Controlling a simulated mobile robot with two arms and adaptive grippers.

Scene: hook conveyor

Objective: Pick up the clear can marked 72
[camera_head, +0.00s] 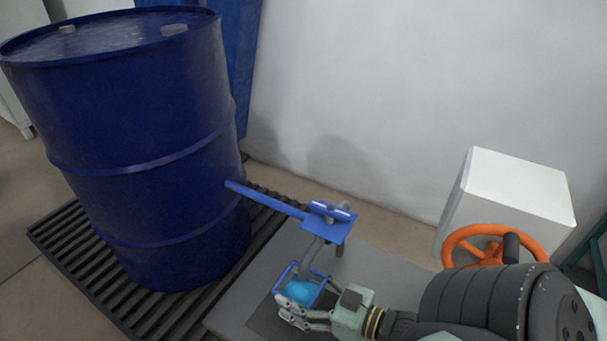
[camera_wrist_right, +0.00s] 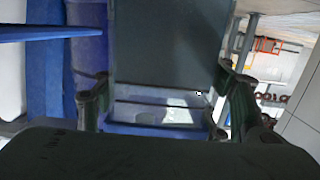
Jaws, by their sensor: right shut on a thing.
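A small clear can with a blue frame and light blue contents (camera_head: 303,290) is in my right gripper in the head view, just under a grey hook (camera_head: 318,243). I cannot read a number on it. My right gripper (camera_head: 291,307) is shut on the can, its fingers around the can's side. In the right wrist view the two fingers (camera_wrist_right: 163,105) stand on either side of a see-through body with a blue edge (camera_wrist_right: 150,130). I cannot tell whether the can still touches the hook. My left gripper is not in view.
The hook hangs from a blue bracket (camera_head: 328,222) on a blue arm (camera_head: 265,199). A large blue drum (camera_head: 140,130) stands on a black slatted pallet (camera_head: 75,255) at left. A white box (camera_head: 515,185) and an orange handwheel (camera_head: 462,241) are at right.

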